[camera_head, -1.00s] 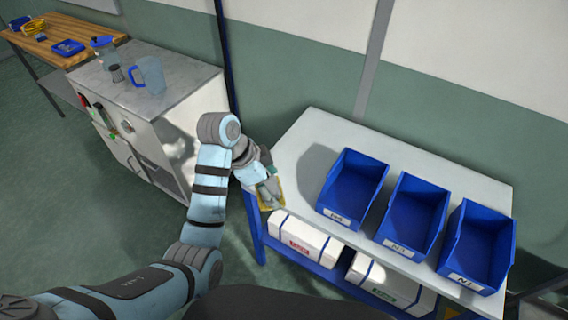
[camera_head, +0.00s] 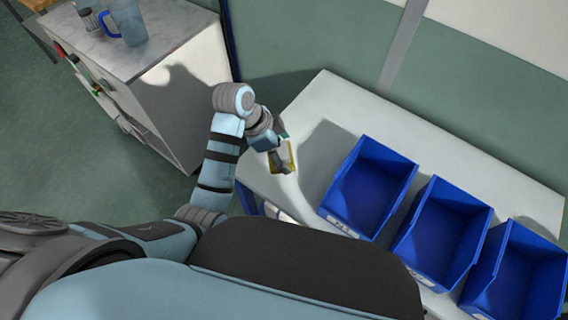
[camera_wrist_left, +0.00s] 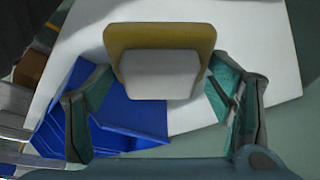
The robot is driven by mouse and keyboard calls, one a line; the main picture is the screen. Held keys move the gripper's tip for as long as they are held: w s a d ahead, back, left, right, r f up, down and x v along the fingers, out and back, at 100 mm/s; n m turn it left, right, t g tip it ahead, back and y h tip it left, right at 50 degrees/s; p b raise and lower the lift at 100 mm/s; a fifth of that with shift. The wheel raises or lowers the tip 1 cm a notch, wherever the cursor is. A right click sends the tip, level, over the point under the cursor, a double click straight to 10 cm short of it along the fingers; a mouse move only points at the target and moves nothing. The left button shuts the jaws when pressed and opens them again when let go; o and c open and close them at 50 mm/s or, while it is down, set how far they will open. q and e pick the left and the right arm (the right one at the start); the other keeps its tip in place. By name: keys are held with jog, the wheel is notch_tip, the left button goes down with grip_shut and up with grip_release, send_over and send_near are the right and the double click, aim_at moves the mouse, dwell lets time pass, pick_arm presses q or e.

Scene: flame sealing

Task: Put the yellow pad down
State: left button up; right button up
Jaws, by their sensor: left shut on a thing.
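The yellow pad (camera_wrist_left: 160,36) has a yellow-brown face with a pale grey block on it. It shows large in the left wrist view, between the fingers. My left gripper (camera_wrist_left: 158,80) is shut on it, one teal finger on each side. In the head view the gripper (camera_head: 281,152) holds the yellow pad (camera_head: 291,157) over the left end of the pale table (camera_head: 310,110). I cannot tell whether the pad touches the tabletop. My right gripper is not in view.
Three blue bins (camera_head: 369,186) stand in a row on the table, right of the gripper. Bare tabletop lies behind and beside the pad. A cabinet (camera_head: 180,85) with a blue-handled jug (camera_head: 128,22) stands at the upper left.

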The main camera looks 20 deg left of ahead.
pick_arm(q)
jog(key=shift+s+f, duration=0.5)
jog(key=shift+f, duration=0.4)
jog(key=shift+w+f+b, duration=0.2)
jog(key=shift+w+f, duration=0.05)
jog(key=shift+f, duration=0.35)
jog(key=shift+w+f+b, duration=0.2)
jog(key=shift+w+f, duration=0.05)
jog(key=shift+f, duration=0.3)
jog(key=shift+w+f, duration=0.35)
jog(key=shift+f, duration=0.25)
jog(key=shift+w+f, duration=0.35)
jog(key=shift+f, duration=0.2)
jog(key=shift+w+f, duration=0.65)
jog(key=shift+c, duration=0.3)
jog(key=shift+s+r, duration=0.15)
jog(key=shift+s, duration=0.6)
jog(key=o, duration=0.9)
jog(key=shift+w, duration=0.1)
jog(key=shift+o, duration=1)
jog(key=shift+w+f, duration=0.1)
jog(key=shift+f, duration=0.1)
jog(key=shift+r, duration=0.2)
jog(key=p+v, duration=0.2)
jog(key=v, duration=1)
jog(key=shift+r, duration=0.2)
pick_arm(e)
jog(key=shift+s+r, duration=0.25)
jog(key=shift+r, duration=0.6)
